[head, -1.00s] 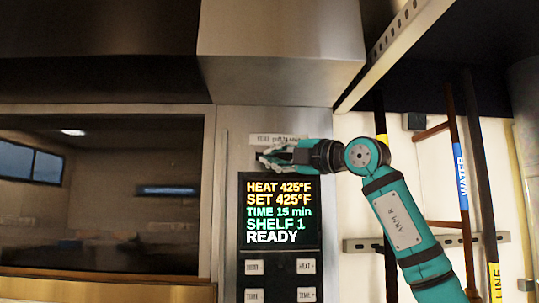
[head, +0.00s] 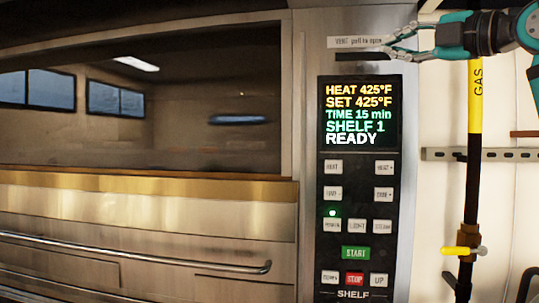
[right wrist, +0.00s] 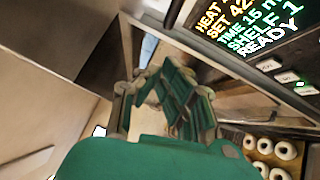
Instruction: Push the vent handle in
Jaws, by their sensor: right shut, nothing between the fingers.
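The vent label (head: 355,42), reading "VENT pull to open", is on the oven's steel front above the display. A dark horizontal bar or slot (head: 360,57) lies just under it, where the vent handle is; I cannot tell how far it sticks out. My right gripper (head: 392,42) comes in from the upper right. Its fingertips are at the right end of the label, shut and empty; contact with the panel cannot be told. In the right wrist view the gripper's teal fingers (right wrist: 170,95) hold nothing. My left gripper is not in view.
The oven display (head: 360,112) reads READY, with buttons below including a green START (head: 356,253). A glass oven window (head: 130,120) and long handle (head: 150,252) are left. A yellow-marked gas pipe (head: 475,95) stands right. Bagels (right wrist: 270,150) show in the right wrist view.

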